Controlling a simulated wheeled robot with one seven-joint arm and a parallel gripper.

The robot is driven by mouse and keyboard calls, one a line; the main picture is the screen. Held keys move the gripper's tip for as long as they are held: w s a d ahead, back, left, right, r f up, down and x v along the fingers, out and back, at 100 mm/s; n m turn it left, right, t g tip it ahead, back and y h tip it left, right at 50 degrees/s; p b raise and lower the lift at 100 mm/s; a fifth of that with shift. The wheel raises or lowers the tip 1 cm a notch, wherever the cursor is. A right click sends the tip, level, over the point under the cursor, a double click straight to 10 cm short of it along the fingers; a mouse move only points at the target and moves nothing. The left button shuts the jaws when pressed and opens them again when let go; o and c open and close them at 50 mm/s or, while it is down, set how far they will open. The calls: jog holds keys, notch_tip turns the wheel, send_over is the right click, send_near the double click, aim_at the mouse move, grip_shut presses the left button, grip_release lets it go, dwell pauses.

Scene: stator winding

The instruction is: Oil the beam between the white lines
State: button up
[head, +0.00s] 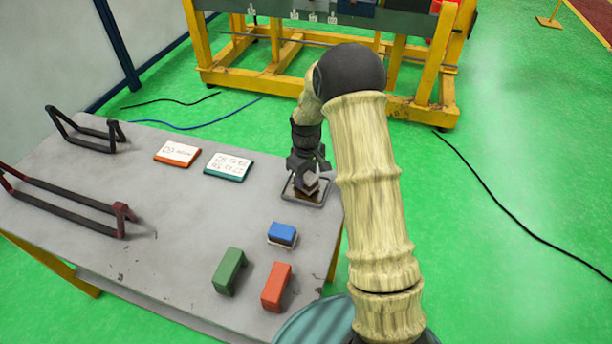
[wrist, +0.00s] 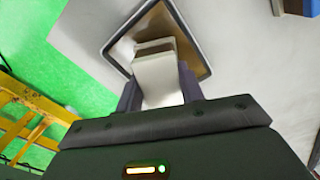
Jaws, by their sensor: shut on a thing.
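My gripper (head: 308,170) points down over a shallow dark-rimmed tray (head: 319,200) at the right edge of the grey table. In the wrist view my gripper (wrist: 158,88) is shut on a pale block (wrist: 160,75), whose far end is grey-brown. The tray (wrist: 204,48) has a shiny brown bottom there, and the block's end is over or in it; I cannot tell whether it touches. A dark grey-green beam (head: 385,20) runs along the top of the head view on a yellow frame. White marks (head: 313,16) show near it; white lines are not clear.
On the table (head: 165,215) lie blue (head: 282,233), green (head: 229,271) and red (head: 276,286) blocks, two lettered plates (head: 229,166) and dark handle-like bars (head: 75,200). The yellow frame (head: 430,110) stands beyond the table. A black cable (head: 500,200) crosses the open green floor at right.

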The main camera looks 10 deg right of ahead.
aim_at(306, 175)
jog(key=shift+s+f, duration=0.1)
jog(key=shift+f, duration=0.45)
dwell(1.8)
jog(key=shift+r+p, duration=2.7)
jog(key=shift+r, duration=0.9)
